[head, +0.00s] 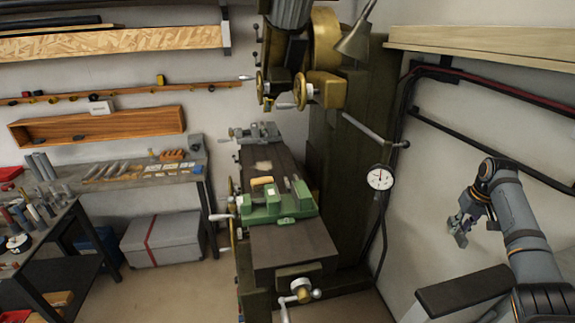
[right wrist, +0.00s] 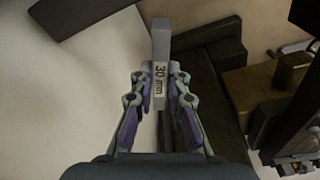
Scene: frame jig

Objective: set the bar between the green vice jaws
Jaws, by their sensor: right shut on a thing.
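The green vice (head: 282,208) sits on the milling machine's table in the middle of the head view. A small yellow-tan piece (head: 262,181) shows at its back left; I cannot tell if it lies in the jaws. My right gripper (head: 460,225) is at the right by the wall, well apart from the vice. In the right wrist view, my right gripper (right wrist: 158,80) is shut on a grey bar marked "30 mm" (right wrist: 160,45), which sticks out past the fingertips. My left gripper is not in view.
The machine's dark column (head: 335,150) rises behind, with the head and handwheels above the table. A crank handle (head: 300,291) juts out at the front.

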